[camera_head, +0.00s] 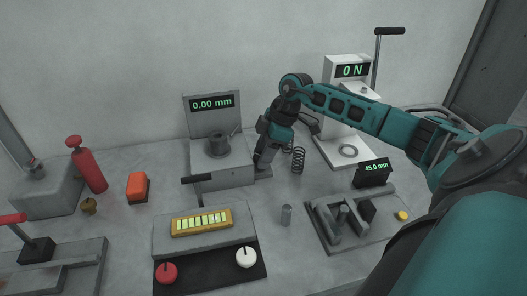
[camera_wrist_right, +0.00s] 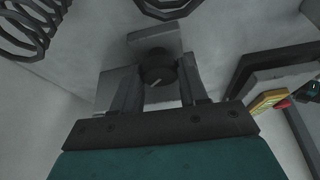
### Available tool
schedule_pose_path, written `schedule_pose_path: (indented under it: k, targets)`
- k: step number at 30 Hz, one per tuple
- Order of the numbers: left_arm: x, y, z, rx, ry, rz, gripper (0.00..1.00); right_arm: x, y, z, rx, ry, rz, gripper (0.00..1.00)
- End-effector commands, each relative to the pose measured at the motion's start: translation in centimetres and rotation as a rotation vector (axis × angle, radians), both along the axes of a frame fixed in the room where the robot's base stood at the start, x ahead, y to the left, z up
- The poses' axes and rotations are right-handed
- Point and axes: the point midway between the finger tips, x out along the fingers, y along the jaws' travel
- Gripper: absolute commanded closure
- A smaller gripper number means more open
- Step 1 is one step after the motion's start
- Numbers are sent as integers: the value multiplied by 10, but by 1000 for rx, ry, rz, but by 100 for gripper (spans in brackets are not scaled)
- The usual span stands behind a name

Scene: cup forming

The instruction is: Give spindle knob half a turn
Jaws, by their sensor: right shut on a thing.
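The spindle knob (camera_wrist_right: 157,68) is dark and round with a pale line on its face. It shows in the right wrist view between the two fingers of my right gripper (camera_wrist_right: 155,85). That gripper is shut on the knob. In the head view my right gripper (camera_head: 264,160) points down at the right side of the grey measuring device (camera_head: 222,178), whose display (camera_head: 212,103) reads 0.00 mm. There the gripper hides the knob. My left gripper is not in view.
Springs (camera_head: 298,160) stand just right of the gripper. Behind is a force tester (camera_head: 346,72) reading 0 N. A fixture (camera_head: 335,228) with a 45.0 mm display is at front right. A yellow-framed panel (camera_head: 202,222) and a small metal cylinder (camera_head: 286,215) are in front.

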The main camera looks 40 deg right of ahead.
Motion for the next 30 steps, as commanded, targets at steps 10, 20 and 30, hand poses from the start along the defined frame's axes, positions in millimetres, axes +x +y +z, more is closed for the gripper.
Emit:
schedule_pose_path:
  k: [10,20,30]
  targets:
    - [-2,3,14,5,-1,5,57,2,-1,2,1,2,283,87]
    - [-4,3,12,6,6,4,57,2,-1,1,1,1,337,87]
    - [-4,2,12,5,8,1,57,2,-1,1,1,0,334,35]
